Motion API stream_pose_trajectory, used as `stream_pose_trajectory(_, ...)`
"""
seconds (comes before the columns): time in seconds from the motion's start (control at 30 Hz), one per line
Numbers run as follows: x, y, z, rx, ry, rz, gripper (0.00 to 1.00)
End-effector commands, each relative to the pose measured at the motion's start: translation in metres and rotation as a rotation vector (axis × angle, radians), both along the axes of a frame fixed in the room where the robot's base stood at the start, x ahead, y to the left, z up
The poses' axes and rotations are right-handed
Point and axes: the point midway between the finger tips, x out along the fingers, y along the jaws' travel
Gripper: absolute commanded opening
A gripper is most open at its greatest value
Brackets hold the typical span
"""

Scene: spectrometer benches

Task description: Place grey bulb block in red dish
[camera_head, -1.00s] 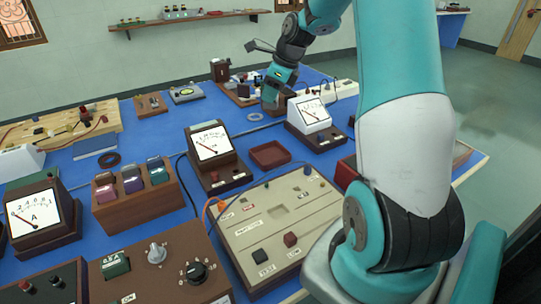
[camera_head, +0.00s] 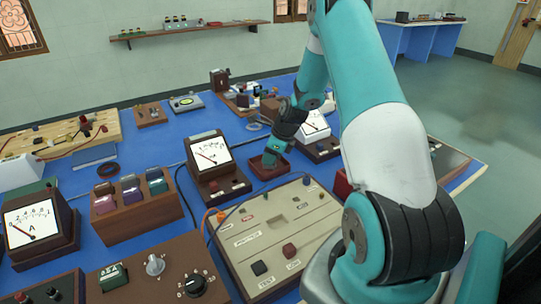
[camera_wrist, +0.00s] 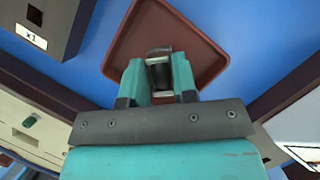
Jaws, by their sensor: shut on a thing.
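The red dish (camera_head: 264,176) is a shallow square tray on the blue bench, right of the central meter. It also shows in the wrist view (camera_wrist: 203,44), just beyond my fingers. My gripper (camera_head: 270,161) points down over the dish. In the wrist view my gripper (camera_wrist: 160,78) is shut on the grey bulb block (camera_wrist: 159,58), a small dark grey piece with pale metallic parts between the fingers. The block overlaps the dish's interior in that view; I cannot tell whether it touches the floor. In the head view my gripper hides the block.
A meter (camera_head: 212,160) stands close left of the dish and a white-faced meter (camera_head: 315,130) close right behind it. A beige panel box (camera_head: 275,235) with wires lies in front. A wooden rack of coloured blocks (camera_head: 137,210) stands further left.

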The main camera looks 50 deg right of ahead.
Motion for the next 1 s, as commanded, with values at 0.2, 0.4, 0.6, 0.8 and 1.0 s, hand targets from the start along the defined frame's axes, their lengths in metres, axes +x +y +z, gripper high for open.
stream_pose_trajectory(0.2,0.0,0.0,0.0,-0.001,-0.001,0.001,0.04)
stream_pose_trajectory(0.4,0.0,0.0,-0.002,-0.001,-0.001,0.001,0.47)
stream_pose_trajectory(0.6,0.0,0.0,-0.002,-0.001,0.0,0.0,0.52)
stream_pose_trajectory(0.8,-0.001,-0.002,0.006,-0.002,-0.002,-0.001,0.52)
stream_pose_trajectory(1.0,-0.013,-0.01,0.04,-0.005,-0.005,-0.003,0.52)
